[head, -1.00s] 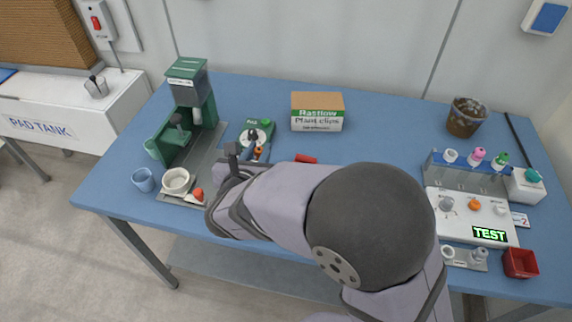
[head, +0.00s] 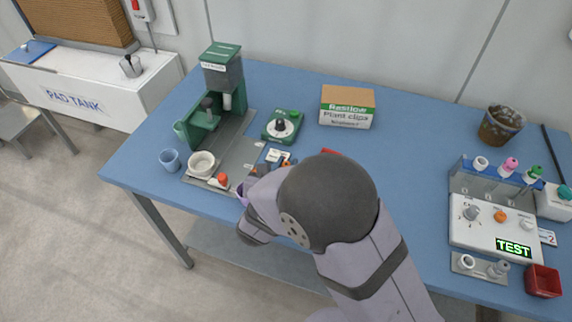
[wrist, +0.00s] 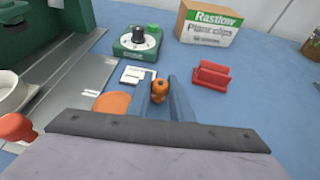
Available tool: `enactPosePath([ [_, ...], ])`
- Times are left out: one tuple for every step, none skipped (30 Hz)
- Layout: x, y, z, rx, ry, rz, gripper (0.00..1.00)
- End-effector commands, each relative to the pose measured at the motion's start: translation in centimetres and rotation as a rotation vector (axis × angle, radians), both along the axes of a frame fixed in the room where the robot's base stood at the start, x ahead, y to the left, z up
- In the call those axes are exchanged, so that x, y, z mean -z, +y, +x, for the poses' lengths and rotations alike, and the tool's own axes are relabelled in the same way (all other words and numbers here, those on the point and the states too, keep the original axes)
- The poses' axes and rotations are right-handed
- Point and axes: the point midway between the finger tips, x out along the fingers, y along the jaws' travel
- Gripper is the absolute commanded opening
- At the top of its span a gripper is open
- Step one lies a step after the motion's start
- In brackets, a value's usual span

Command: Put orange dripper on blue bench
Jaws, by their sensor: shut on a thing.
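The orange dripper (wrist: 158,90) is a small orange piece with a dark hole in its top. It stands upright between the two blue-grey fingers of my gripper (wrist: 164,95) in the wrist view, which are shut on it. The blue bench (head: 420,110) lies under it and also fills the middle of the wrist view (wrist: 225,110). The dripper is low over the bench; I cannot tell whether its foot touches. In the head view my arm hides most of the gripper.
Close by are a flat orange disc (wrist: 112,104), a white card (wrist: 137,76), a red holder (wrist: 211,75) and a green dial box (wrist: 136,42). A green machine (head: 215,90) is at left, a carton (head: 347,107) behind. The bench centre-right is clear.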

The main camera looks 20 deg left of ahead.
Motion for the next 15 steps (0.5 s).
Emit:
enactPosePath([
  [0.11, 0.01, 0.01, 0.000, 0.000, 0.000, 0.00],
  [0.12, 0.01, 0.01, 0.000, -0.001, 0.001, 0.00],
  [0.11, 0.02, 0.01, -0.001, -0.001, 0.001, 0.00],
  [0.10, 0.02, 0.01, -0.001, -0.001, 0.001, 0.00],
  [0.09, 0.02, 0.01, -0.001, -0.001, 0.001, 0.00],
  [0.09, 0.02, 0.01, -0.001, -0.001, 0.001, 0.00],
  [0.09, 0.01, 0.01, 0.000, -0.001, 0.001, 0.00],
  [0.10, 0.01, 0.01, 0.000, -0.001, 0.001, 0.00],
  [0.16, 0.01, 0.01, 0.000, -0.001, 0.001, 0.00],
  [0.24, 0.01, 0.01, 0.000, -0.001, 0.000, 0.00],
  [0.33, 0.01, 0.01, 0.000, -0.001, 0.000, 0.00],
  [0.47, 0.00, 0.00, 0.000, -0.001, 0.000, 0.00],
  [0.55, 0.01, 0.01, 0.000, -0.001, 0.000, 0.00],
  [0.51, 0.01, 0.00, 0.000, -0.001, 0.000, 0.22],
  [0.41, 0.00, 0.00, 0.000, -0.001, 0.000, 0.32],
])
